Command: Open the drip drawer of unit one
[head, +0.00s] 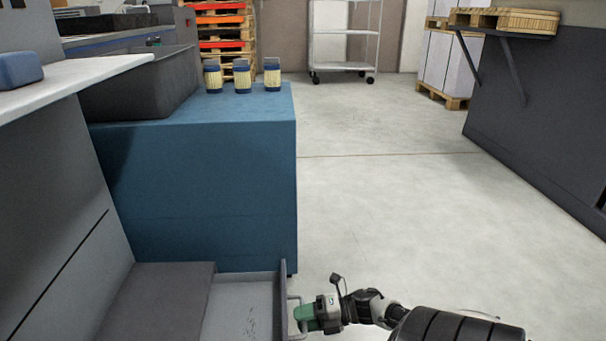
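The drip drawer (243,309) is at the bottom of the head view, low on the press unit at the left. It stands pulled out, with its light grey inner floor showing and a dark front panel (281,302) on its right side. A pale bar handle (294,326) sits on that panel. My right gripper (303,314), with green fingers, is at the handle and appears shut on it. The fingers overlap the bar, so their exact gap is hard to see. My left gripper is not in view.
A blue cabinet (210,190) stands behind the drawer, with several dark-capped jars (242,76) on top. A white-topped ledge (75,82) juts in from the left. The concrete floor (400,210) is clear. A wheeled rack (343,40) and pallets (225,30) stand at the back.

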